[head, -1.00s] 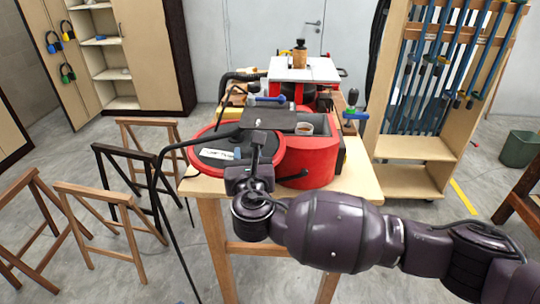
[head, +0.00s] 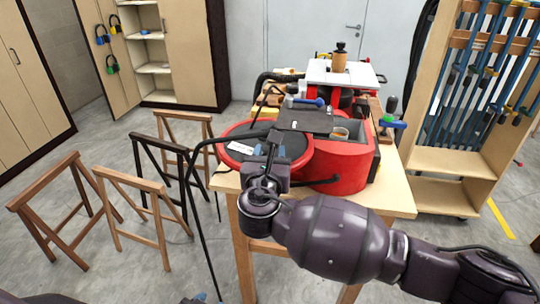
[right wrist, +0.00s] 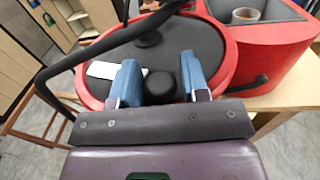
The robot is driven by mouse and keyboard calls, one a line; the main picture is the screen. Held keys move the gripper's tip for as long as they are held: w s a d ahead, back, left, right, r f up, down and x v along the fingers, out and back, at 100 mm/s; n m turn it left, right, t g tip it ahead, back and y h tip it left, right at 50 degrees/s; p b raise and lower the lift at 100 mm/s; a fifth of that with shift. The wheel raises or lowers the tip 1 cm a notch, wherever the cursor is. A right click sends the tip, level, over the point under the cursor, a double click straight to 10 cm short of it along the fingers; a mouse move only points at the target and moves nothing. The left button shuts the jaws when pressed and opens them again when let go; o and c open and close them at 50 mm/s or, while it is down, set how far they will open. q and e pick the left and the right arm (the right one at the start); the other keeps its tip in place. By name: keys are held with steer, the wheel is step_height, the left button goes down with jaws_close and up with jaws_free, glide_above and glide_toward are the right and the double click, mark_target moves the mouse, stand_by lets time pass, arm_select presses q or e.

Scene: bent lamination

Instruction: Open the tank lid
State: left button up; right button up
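The red tank (head: 345,172) stands on the wooden table and has a round dark lid (head: 290,141) with a red rim on its left part. In the right wrist view the lid (right wrist: 203,45) fills the upper middle, with a white label on it. My right gripper (head: 270,160) is over the near side of the lid. Its two blue fingers (right wrist: 160,84) are apart, with a round black knob (right wrist: 160,87) between them; I cannot tell whether they touch it. A small blue tip of my left gripper (head: 201,297) shows at the bottom edge, mostly out of frame.
A black hose or bar (head: 203,200) curves from the tank down to the floor at the left. Wooden trestles (head: 140,215) stand left of the table (head: 397,200). A clamp rack (head: 455,165) stands at the right. A grey compartment with a cup (head: 340,134) is beside the lid.

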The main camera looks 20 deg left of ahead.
steer(key=shift+o, duration=0.8)
steer(key=shift+f, duration=0.1)
steer(key=shift+s+d, duration=0.15)
steer(key=shift+s, duration=0.35)
steer(key=b+v, duration=0.1)
steer(key=v, duration=0.8)
steer(key=shift+s, duration=0.4)
steer(key=shift+d, duration=0.1)
